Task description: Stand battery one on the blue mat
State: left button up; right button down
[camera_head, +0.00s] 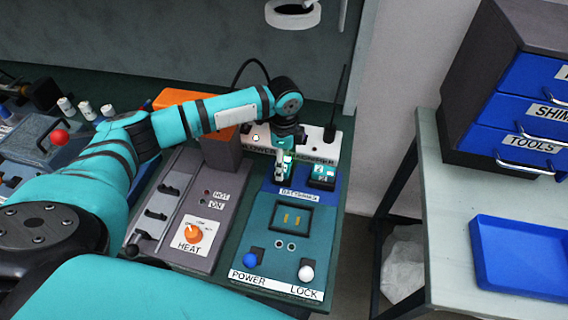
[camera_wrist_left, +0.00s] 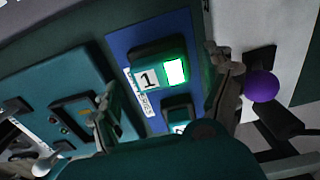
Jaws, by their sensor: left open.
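Battery one (camera_wrist_left: 148,79), a dark and teal block with a white "1" label and a lit green window, is on the blue mat (camera_head: 325,197) in the left wrist view. In the head view it is mostly hidden by my left gripper (camera_head: 281,172). That gripper is open, pointing down over the mat, its fingers apart on either side of the battery. I cannot tell whether they touch it. A second battery (camera_head: 322,174) stands on the mat just to the right. My right gripper is not in view.
A teal panel with a square socket (camera_head: 291,218), POWER and LOCK knobs lies in front of the mat. The grey HEAT panel (camera_head: 184,222) is to its left. A white power strip (camera_head: 322,146) is behind. A blue tray (camera_head: 518,262) sits on the right-hand table.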

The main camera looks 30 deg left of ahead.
pick_arm(q)
notch_tip(320, 180, up, 10)
jog(key=b, duration=0.1)
